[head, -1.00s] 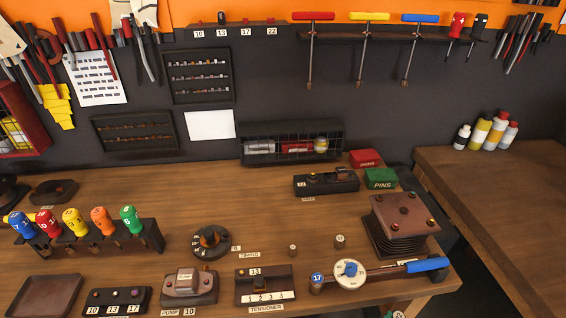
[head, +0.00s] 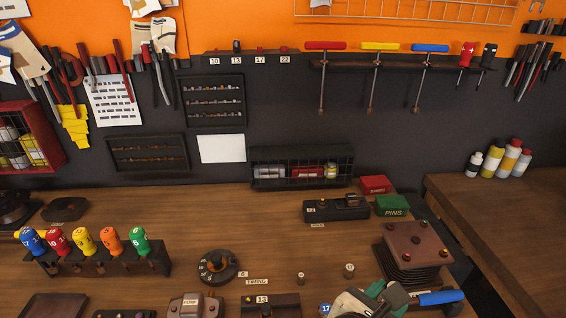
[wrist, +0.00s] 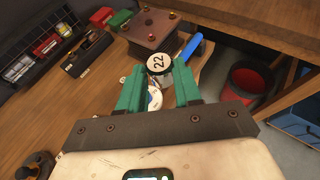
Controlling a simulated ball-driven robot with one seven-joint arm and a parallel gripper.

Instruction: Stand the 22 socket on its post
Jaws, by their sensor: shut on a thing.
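The 22 socket (wrist: 159,62) shows its round white end marked 22 in the wrist view, between the green fingertips. My gripper (wrist: 160,76) is shut on it. In the head view my gripper (head: 374,296) is at the bottom right, over the front of the bench by the blue-handled torque wrench (head: 440,297); I cannot make out the socket there. The socket rail (head: 250,60) is high on the back wall, with labels 10, 13, 17 and 22. A small red post (head: 283,49) stands above label 22 with no socket on it. A dark socket (head: 236,46) stands above label 13.
T-handle tools (head: 370,75) hang right of the rail. A wire organizer (head: 300,168) stands at the wall. The middle of the bench is mostly clear.

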